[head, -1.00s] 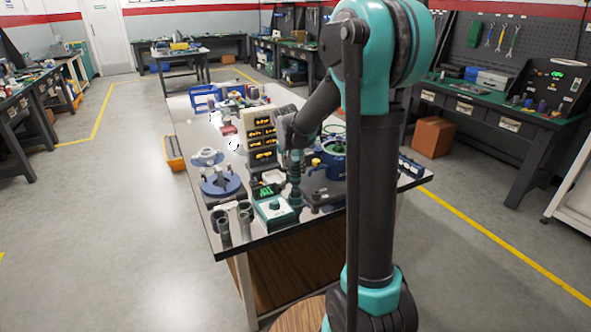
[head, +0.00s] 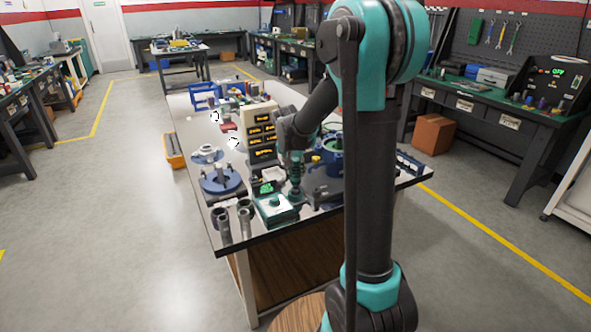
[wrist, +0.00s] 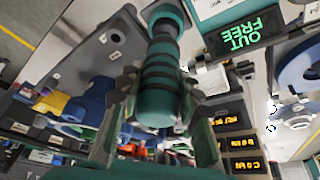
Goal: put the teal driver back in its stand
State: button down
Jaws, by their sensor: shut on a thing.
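The teal driver (wrist: 160,85) has a banded teal-and-black handle. My gripper (wrist: 162,92) is shut around this handle in the wrist view. In the head view, the driver (head: 296,168) hangs roughly upright under my gripper (head: 295,150), just behind the teal box (head: 277,208). A dark neck and a teal rounded piece lie beyond the handle in the wrist view; I cannot tell if that piece belongs to the driver or to a stand. A green-lit display (wrist: 243,42) reading "OUT FREE" is beside it. The stand itself cannot be told for sure.
A grey plate with holes (wrist: 98,48) lies beside the driver. A panel of yellow-lit displays (head: 262,135) stands behind. Grey tubes (head: 245,222), a blue round fixture (head: 221,182) and a blue pot (head: 335,160) crowd the bench. Bare bench top shows at the left edge.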

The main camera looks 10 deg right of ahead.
aim_at(296, 159)
jog(key=shift+f, duration=0.75)
dwell(1.0)
jog(key=c, duration=1)
grip_release()
jog(key=shift+r, duration=4.5)
